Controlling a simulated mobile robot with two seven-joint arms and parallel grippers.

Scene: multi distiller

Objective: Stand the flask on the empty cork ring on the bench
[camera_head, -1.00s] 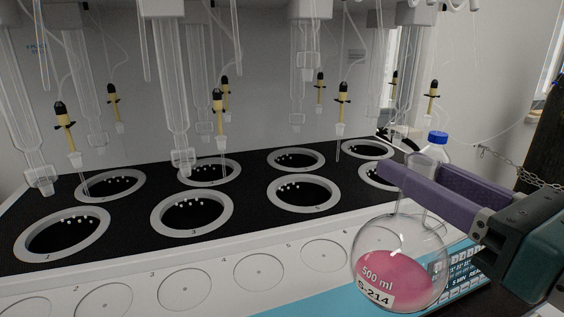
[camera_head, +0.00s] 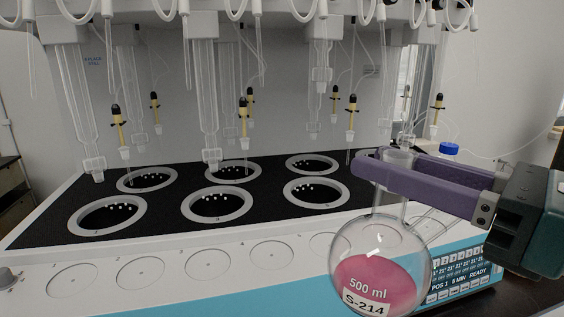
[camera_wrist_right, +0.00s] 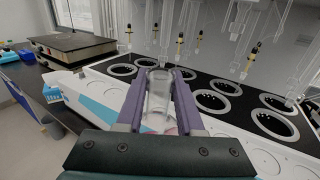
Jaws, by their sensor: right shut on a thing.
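The round-bottom flask (camera_head: 380,275) holds pink liquid and is labelled "500 ml" and "S-214". My right gripper (camera_head: 385,170) is shut around its neck and holds it upright in front of the distiller's right side. In the right wrist view the flask's clear neck (camera_wrist_right: 159,92) sits between the purple fingers of my right gripper (camera_wrist_right: 158,85). The flask's bottom is near the lower edge of the head view. No cork ring can be made out in either view. My left gripper is not in view.
The distiller's black top (camera_head: 165,210) has several ringed wells, with glass tubes hanging above. Its display panel (camera_head: 462,275) is behind the flask. A blue-capped bottle (camera_head: 449,150) is behind my gripper.

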